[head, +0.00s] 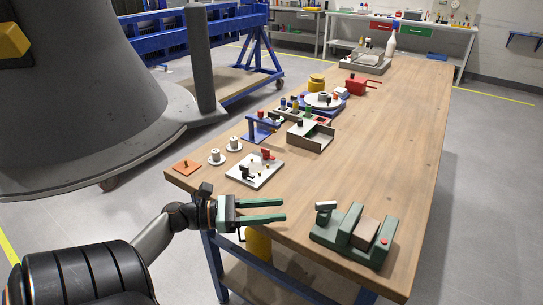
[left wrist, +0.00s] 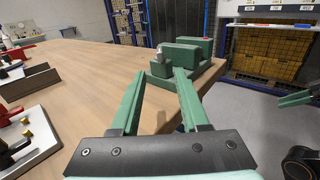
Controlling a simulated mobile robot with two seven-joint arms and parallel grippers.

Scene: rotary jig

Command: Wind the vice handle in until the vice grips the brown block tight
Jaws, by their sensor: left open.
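The green vice (head: 347,243) stands at the near right of the wooden table. The brown block (head: 366,233) sits between its jaws; I cannot tell whether both jaws touch it. The vice handle (head: 326,206), with a pale grey grip, is at the vice's left end. My left gripper (head: 284,210) is open and empty, left of the handle and apart from it. In the left wrist view the vice (left wrist: 184,55) lies beyond the open fingers (left wrist: 160,75), and the block is not clearly seen. Part of my right gripper (left wrist: 295,98) seems to show at the right edge.
A white plate with small fixtures (head: 254,171) lies behind my left gripper. An open box (head: 311,137), a blue stand (head: 262,127) and a red device (head: 357,84) stand farther back. The table's right side behind the vice is clear. Its front edge runs below my gripper.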

